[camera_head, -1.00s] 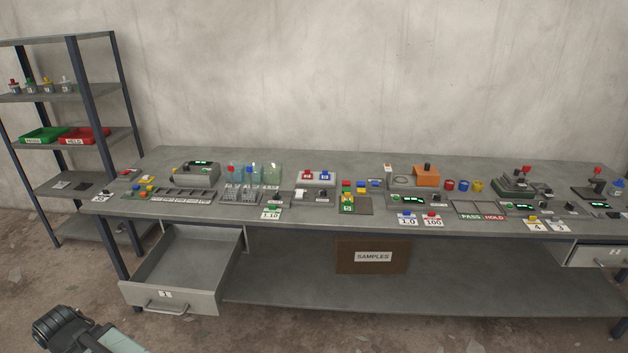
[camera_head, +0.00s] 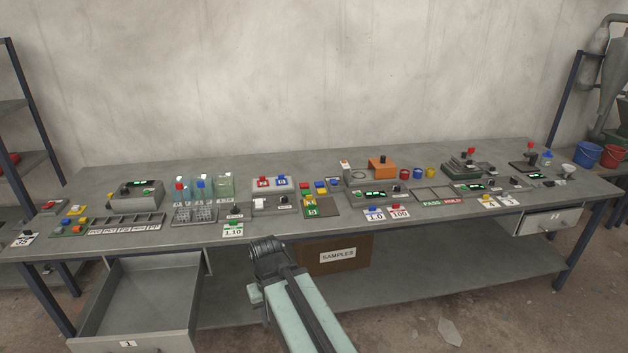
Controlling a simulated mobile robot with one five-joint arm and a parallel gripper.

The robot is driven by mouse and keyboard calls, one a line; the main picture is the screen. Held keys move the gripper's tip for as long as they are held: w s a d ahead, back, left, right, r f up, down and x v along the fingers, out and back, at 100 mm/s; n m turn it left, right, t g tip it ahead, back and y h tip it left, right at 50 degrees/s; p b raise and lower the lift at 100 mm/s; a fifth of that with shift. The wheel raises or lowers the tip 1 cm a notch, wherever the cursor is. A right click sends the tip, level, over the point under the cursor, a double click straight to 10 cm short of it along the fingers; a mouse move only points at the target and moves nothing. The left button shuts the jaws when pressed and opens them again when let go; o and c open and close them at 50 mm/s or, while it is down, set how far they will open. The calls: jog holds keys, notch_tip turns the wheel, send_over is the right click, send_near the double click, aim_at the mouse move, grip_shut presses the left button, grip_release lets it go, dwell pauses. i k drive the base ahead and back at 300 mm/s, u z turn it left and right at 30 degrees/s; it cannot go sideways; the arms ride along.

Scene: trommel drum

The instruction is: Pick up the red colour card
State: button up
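A small red piece (camera_head: 305,187), which looks like the red colour card, lies on the bench just right of centre. It is at the top of a cluster with a yellow piece (camera_head: 308,196), a green piece (camera_head: 311,208) and blue pieces (camera_head: 321,186). At this size I cannot tell whether these are flat cards or blocks. My gripper (camera_head: 267,252) is at the bench's front edge, in front of and below the cluster, apart from it. Its fingers are too dark and small to read.
The grey bench (camera_head: 130,178) is crowded with instruments, labelled cards and racks; its back strip is clear. An open drawer (camera_head: 135,305) juts out at lower left. A box marked SAMPLES (camera_head: 337,256) is under the bench. A shelf (camera_head: 20,103) stands at left, buckets (camera_head: 587,155) at right.

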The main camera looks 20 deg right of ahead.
aim_at(262, 182)
jog(key=z, duration=1.55)
jog(key=i, duration=1.7)
jog(key=u, duration=3.35)
jog(key=i, duration=1.05)
jog(key=z, duration=0.05)
